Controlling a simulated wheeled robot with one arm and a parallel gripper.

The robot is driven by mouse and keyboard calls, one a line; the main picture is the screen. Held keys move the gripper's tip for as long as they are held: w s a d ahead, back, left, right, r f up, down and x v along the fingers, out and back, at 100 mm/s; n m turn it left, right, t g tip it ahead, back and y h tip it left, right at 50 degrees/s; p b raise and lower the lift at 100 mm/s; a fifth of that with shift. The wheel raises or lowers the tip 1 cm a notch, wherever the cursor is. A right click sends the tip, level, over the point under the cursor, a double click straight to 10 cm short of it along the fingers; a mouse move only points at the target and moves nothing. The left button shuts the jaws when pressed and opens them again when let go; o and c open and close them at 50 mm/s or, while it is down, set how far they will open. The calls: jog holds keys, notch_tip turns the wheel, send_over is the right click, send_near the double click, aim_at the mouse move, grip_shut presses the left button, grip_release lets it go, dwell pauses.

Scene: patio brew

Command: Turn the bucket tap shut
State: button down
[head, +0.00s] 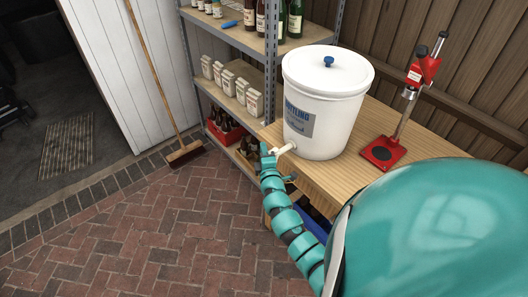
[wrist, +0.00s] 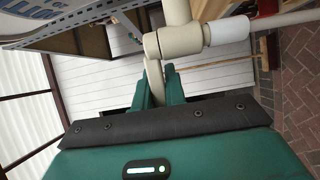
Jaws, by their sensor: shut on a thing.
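The white bottling bucket (head: 318,118) stands upright on the wooden bench, lidded with a blue knob. Its cream tap (head: 285,148) sticks out low on the left side. In the wrist view the bucket's blue-lettered side (wrist: 22,30) fills the upper left, and the tap (wrist: 181,42) shows close up with a white sleeve on its pipe. My gripper (head: 266,152) reaches the tap from the left front. In the wrist view my gripper (wrist: 158,80) is shut on the tap's curved handle (wrist: 153,70). The handle's end is hidden between the fingers.
A red bottle capper (head: 382,152) stands on the bench (head: 350,172) right of the bucket. Metal shelves (head: 250,42) with bottles and cartons stand behind. A broom (head: 186,153) leans on the white wall. The brick floor at left is clear.

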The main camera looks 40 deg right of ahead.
jog(key=shift+w+f+h+b, duration=0.1)
jog(key=shift+f+h+b, duration=0.05)
jog(key=shift+h+b, duration=0.15)
jog(key=shift+w+d+m+g+h+b, duration=0.3)
jog(key=shift+d+m+g+h+b, duration=0.9)
jog(key=shift+m+g+b, duration=2.05)
jog(key=shift+w+d+m+g+h+b, duration=0.35)
jog(key=shift+m+g+h+b, duration=1.6)
jog(key=shift+g+b, duration=2.35)
jog(key=shift+w+d+m+g+h+b, duration=0.3)
jog(key=shift+d+m+g+h+b, duration=0.85)
jog(key=shift+m+g+b, duration=2.6)
jog(key=shift+a+n+t+b, duration=0.25)
jog(key=shift+n+b, duration=0.4)
jog(key=shift+b, duration=0.8)
jog(key=c, duration=1.4)
grip_release()
jog(key=shift+d, duration=0.1)
jog(key=shift+c, duration=0.2)
